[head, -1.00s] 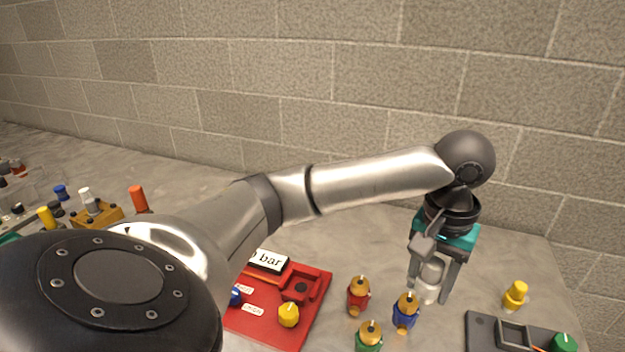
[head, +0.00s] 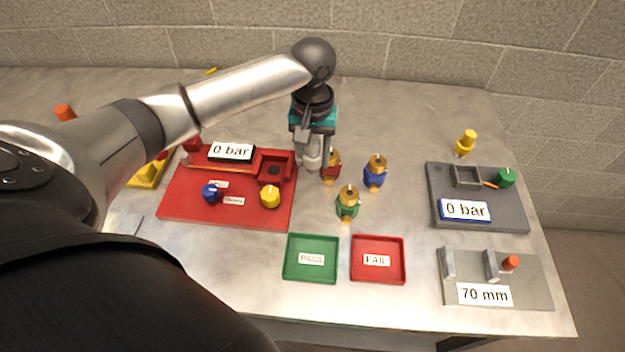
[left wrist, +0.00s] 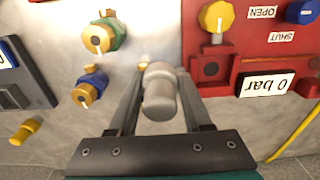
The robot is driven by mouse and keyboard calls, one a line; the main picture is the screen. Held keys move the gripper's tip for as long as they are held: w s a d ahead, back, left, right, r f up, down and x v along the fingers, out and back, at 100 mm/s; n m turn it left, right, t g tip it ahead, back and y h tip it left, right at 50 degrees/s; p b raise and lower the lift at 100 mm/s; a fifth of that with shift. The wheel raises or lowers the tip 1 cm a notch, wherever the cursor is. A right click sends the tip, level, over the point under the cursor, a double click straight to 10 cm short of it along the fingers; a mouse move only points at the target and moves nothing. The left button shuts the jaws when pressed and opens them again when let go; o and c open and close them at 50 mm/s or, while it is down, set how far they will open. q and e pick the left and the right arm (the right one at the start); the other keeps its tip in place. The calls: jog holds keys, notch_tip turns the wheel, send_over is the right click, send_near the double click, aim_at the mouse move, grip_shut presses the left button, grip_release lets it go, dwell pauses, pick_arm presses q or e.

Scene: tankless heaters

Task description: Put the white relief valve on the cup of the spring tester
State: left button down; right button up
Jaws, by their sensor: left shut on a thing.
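My left gripper (head: 312,160) is shut on the white relief valve (head: 309,156), which hangs upright between the fingers. The valve also shows in the left wrist view (left wrist: 160,92), its pale round cap toward the camera. The gripper is beside the right end of the red board (head: 230,210), which has a red square socket (head: 273,170) and a "0 bar" display. A grey board (head: 505,215) at the right has an open square cup (head: 466,176), an orange pointer and another "0 bar" display. No label says which is the spring tester. My right gripper is out of view.
Red (head: 333,168), blue (head: 375,173) and green (head: 347,204) valves stand close to the gripper's right. Green (head: 289,275) and red (head: 401,277) trays lie in front. A "70 mm" gauge (head: 525,290) is front right, a yellow valve (head: 466,143) back right.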

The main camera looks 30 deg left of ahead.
aim_at(313, 190)
pick_arm(q)
notch_tip(313, 190, down, 8)
jog(key=shift+f+b, duration=0.1)
jog(key=shift+b, duration=0.6)
jog(key=c, duration=0.6)
grip_release()
